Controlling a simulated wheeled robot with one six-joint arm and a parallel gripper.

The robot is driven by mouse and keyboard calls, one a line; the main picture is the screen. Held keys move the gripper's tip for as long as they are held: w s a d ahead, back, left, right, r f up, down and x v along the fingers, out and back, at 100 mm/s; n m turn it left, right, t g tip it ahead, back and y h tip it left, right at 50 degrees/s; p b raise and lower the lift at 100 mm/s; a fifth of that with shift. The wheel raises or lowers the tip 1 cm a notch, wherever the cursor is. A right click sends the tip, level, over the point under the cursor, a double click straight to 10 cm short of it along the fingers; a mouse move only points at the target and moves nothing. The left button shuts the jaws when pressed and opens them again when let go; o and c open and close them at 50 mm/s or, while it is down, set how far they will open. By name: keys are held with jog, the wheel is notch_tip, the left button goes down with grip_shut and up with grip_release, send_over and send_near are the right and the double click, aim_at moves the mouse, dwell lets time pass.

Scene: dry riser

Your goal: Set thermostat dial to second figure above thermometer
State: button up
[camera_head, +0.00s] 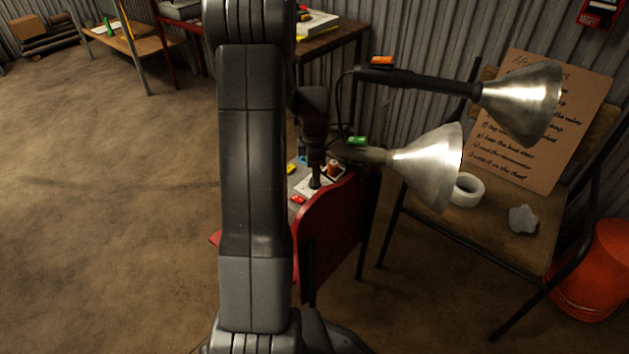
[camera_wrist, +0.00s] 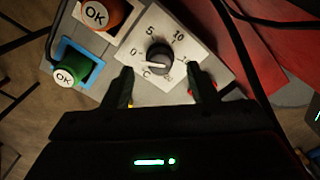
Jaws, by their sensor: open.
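The thermostat dial (camera_wrist: 159,57) is a round dark knob on a white plate (camera_wrist: 127,62), with figures 0, 5 and 10 around it and a C below. Another mark at its right is partly hidden by a finger. A pale line on the knob's lower left lies near the 0 side. My gripper (camera_wrist: 160,71) is open, with one finger on each side of the dial's lower part; I cannot tell whether they touch it. In the head view the white plate (camera_head: 305,189) is small, below my gripper. I cannot make out a thermometer or its reading.
An orange OK cylinder (camera_wrist: 108,14) and a green OK cylinder (camera_wrist: 73,69) by a blue frame (camera_wrist: 67,48) stand beside the plate. A red panel (camera_head: 330,235) edges the work surface. Open floor lies left.

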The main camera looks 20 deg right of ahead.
jog(key=shift+f+b, duration=0.3)
jog(key=shift+f, duration=1.05)
jog(key=c, duration=1)
jog(key=shift+o, duration=0.2)
